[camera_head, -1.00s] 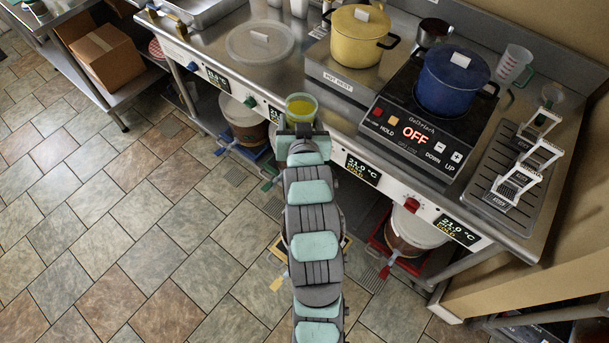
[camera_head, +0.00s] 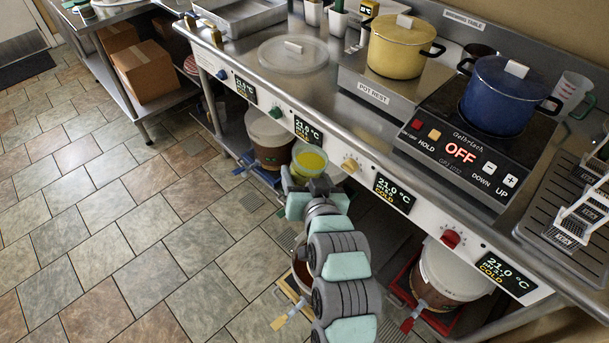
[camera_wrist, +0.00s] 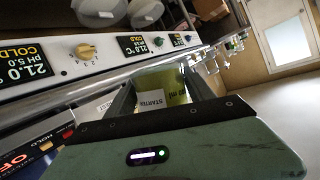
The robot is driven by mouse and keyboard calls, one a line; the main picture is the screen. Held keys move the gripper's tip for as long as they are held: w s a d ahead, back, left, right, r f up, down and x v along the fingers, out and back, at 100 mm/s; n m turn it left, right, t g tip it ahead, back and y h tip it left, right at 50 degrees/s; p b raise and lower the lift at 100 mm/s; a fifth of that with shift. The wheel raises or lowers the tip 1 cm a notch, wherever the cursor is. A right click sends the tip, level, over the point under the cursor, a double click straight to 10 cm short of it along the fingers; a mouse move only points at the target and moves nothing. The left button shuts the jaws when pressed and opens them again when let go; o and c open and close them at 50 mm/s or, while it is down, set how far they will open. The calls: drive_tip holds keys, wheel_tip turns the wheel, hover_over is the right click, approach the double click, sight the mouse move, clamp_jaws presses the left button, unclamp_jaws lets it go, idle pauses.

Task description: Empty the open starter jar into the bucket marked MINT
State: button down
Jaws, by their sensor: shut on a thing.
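The starter jar (camera_head: 309,162) is clear and holds yellow liquid. My gripper (camera_head: 308,182) is shut on it in front of the bench's front panel, above floor level. In the wrist view the jar (camera_wrist: 165,88) sits between the fingers (camera_wrist: 160,92), with its STARTER label showing. Below the bench, a white-topped bucket (camera_head: 268,128) with brown contents stands left of the jar. A second bucket (camera_head: 301,272), on a yellow-edged tray, is mostly hidden by my arm. A third bucket (camera_head: 452,272) stands on a red tray at the right. I cannot read a MINT mark on any.
The steel bench carries a loose round lid (camera_head: 293,52), a yellow pot (camera_head: 398,47), a blue pot (camera_head: 503,95) on a hob reading OFF, and a drying rack (camera_head: 580,215). Knobs and displays line its front (camera_head: 350,165). The tiled floor (camera_head: 150,230) at left is clear.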

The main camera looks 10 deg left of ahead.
wheel_tip(320, 180, down, 32)
drive_tip(key=a+m+t+y+b, duration=0.1)
drive_tip(key=m+y+b, duration=0.3)
drive_tip(key=b, duration=1.8)
drive_tip(key=a+m, duration=0.1)
drive_tip(key=m, duration=0.2)
drive_tip(key=shift+s+t+b, duration=0.2)
drive_tip(key=shift+t+b, duration=0.1)
drive_tip(key=shift+b, duration=0.1)
idle(2.5)
drive_tip(key=shift+f+m+t+y+b, duration=0.15)
drive_tip(key=shift+f+m+t+b, duration=0.2)
drive_tip(key=shift+m+b, duration=0.5)
drive_tip(key=shift+f+m+t+y+b, duration=0.2)
drive_tip(key=shift+f+m+b, duration=0.25)
drive_tip(key=shift+m+b, duration=0.4)
